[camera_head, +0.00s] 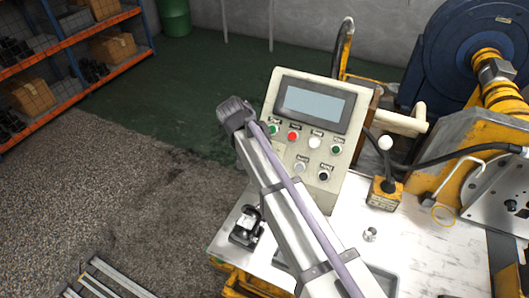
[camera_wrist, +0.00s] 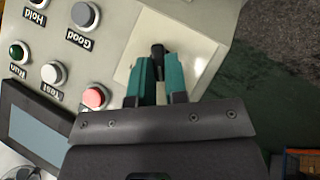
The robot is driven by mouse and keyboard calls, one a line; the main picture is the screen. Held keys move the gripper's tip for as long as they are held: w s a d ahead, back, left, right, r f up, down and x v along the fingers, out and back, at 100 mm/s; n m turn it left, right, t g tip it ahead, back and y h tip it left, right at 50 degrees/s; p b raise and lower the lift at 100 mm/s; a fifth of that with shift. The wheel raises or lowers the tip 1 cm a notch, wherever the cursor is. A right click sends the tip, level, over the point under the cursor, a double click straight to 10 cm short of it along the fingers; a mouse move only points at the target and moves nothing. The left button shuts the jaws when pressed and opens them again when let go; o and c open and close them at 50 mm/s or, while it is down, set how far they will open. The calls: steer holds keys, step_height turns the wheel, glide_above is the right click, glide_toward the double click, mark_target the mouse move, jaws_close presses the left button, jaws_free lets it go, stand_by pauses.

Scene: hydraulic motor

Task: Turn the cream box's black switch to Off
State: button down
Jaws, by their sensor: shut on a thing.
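The cream box (camera_head: 339,143) stands upright on the white bench in the head view, with a screen and several buttons on its front. My arm crosses in front of its left side and hides that side, the black switch and my gripper there. In the wrist view, the box (camera_wrist: 190,19) fills the upper part. The black switch (camera_wrist: 157,51) sits on a pale plate (camera_wrist: 191,43) on its side. My gripper (camera_wrist: 160,63) has its two teal fingers on either side of the switch, shut on it. The Off marking cannot be seen.
The screen (camera_head: 314,103) and buttons, such as the red one (camera_head: 293,135), are close to my arm. A small yellow box with a lever (camera_head: 383,194) stands on the bench (camera_head: 345,232). Blue and yellow machinery (camera_head: 462,60) is at the right.

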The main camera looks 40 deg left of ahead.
steer(key=shift+s+d+f+n+t+h+b, duration=0.1)
steer(key=shift+s+f+n+t+h+b, duration=0.05)
steer(key=shift+n+h+b, duration=0.15)
steer(key=shift+s+f+n+t+h+b, duration=0.1)
steer(key=shift+f+n+t+h+b, duration=0.05)
steer(key=shift+n+h, duration=0.25)
steer(key=c, duration=1.3)
jaws_free()
steer(key=shift+o, duration=0.8)
steer(key=shift+w, duration=0.3)
steer(key=shift+s, duration=0.1)
steer(key=shift+r, duration=0.15)
